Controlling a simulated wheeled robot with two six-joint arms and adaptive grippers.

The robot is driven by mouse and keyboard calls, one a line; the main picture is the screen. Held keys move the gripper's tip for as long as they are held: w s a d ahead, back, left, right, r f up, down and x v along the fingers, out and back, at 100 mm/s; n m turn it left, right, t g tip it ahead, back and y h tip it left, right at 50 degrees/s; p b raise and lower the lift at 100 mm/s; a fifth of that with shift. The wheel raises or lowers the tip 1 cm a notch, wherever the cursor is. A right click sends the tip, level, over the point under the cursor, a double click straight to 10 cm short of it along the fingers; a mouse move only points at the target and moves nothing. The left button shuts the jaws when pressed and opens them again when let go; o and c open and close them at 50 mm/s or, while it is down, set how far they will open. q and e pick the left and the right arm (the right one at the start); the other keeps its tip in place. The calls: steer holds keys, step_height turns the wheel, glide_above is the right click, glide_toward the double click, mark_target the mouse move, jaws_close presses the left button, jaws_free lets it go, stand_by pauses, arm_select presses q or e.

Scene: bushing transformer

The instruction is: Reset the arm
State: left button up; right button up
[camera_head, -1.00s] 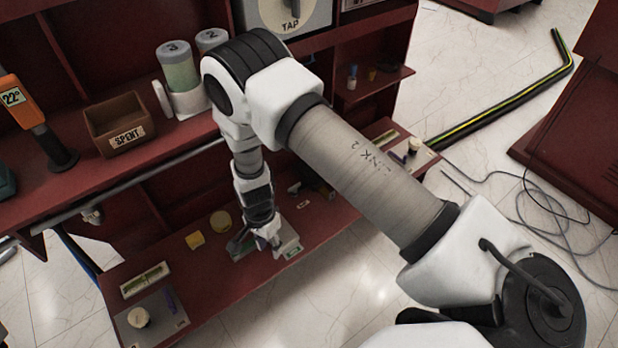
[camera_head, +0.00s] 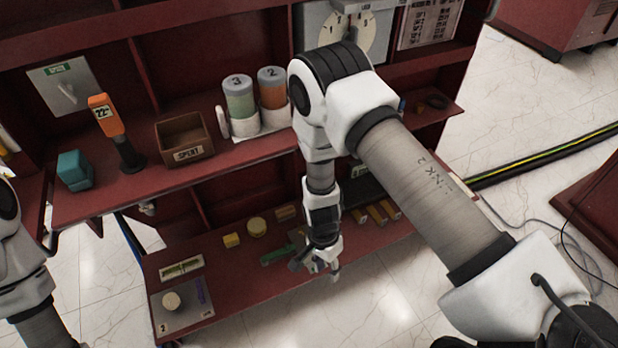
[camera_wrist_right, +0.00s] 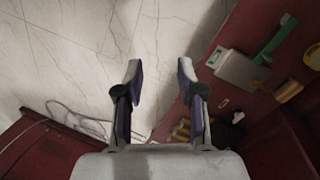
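My right arm comes in from the right, and its right gripper (camera_head: 318,265) hangs at the front edge of the lower red shelf (camera_head: 235,285). In the right wrist view the same gripper (camera_wrist_right: 160,72) has its two fingers spread apart, with only white floor between them. My left arm shows only in part at the left edge; its gripper is out of view.
A grey-white block (camera_wrist_right: 243,72) and a green piece (camera_wrist_right: 275,40) lie on the shelf beside the right gripper. The upper shelf holds a SPENT box (camera_head: 185,143), numbered canisters (camera_head: 239,100), an orange-headed tool (camera_head: 107,118) and a teal block (camera_head: 74,170).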

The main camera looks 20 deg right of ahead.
steer(key=s+d+n, duration=0.2)
steer(key=s+n, duration=0.2)
steer(key=s, duration=0.5)
steer(key=s+d+n, duration=0.3)
steer(key=s, duration=0.5)
arm_select(q)
step_height(320, 180, up, 16)
steer(key=p, duration=1.6)
arm_select(e)
step_height(320, 180, up, 17)
steer(key=w+n+t, duration=0.2)
steer(key=n, duration=0.3)
steer(key=shift+w+a+r+n, duration=0.2)
steer(key=shift+a+n, duration=0.1)
steer(key=shift+a, duration=0.15)
arm_select(q)
steer(key=shift+c, duration=0.3)
